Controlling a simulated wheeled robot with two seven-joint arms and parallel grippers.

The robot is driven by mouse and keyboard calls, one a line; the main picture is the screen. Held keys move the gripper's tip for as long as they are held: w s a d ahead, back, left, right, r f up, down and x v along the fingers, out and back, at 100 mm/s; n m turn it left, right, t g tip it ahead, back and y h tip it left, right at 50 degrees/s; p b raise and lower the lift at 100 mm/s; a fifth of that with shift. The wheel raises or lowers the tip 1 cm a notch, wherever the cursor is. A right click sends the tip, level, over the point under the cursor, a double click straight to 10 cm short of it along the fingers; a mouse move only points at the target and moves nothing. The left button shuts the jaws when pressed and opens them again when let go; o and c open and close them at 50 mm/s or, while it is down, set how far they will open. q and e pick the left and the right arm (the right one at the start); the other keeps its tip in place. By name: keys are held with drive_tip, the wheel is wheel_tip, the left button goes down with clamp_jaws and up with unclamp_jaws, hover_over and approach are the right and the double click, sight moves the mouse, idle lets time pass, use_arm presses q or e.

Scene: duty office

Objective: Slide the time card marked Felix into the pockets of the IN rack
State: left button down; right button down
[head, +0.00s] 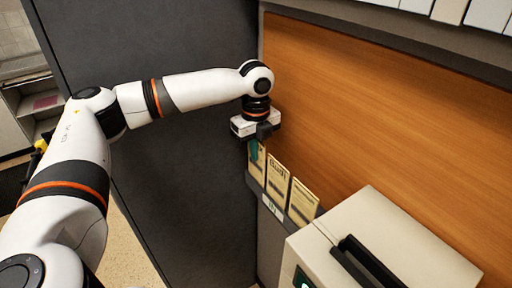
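My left gripper (258,136) points down just above the leftmost card of a dark wall rack (255,188). Its fingers are small and partly hidden, so I cannot tell whether they are open or shut. A white label (272,207) on the rack's front seems to read IN. Three cream time cards stand in the rack: a left card (258,167), a middle card (278,179) and a right card (302,202). A teal piece (253,150) shows right under the gripper, at the left card's top. The names on the cards are too small to read. My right gripper is out of view.
A beige box-shaped machine (375,235) with a black slot part stands at lower right, close to the rack. A wood panel (400,120) rises behind. A dark grey partition (165,180) stands to the left. White shelves (38,105) are at far left.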

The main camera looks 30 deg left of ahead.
use_arm(q)
drive_tip(key=c, duration=1.6)
unclamp_jaws()
drive_tip(key=shift+r, duration=0.1)
wheel_tip(320, 180, up, 10)
drive_tip(key=b, duration=0.3)
drive_tip(key=shift+r, duration=0.95)
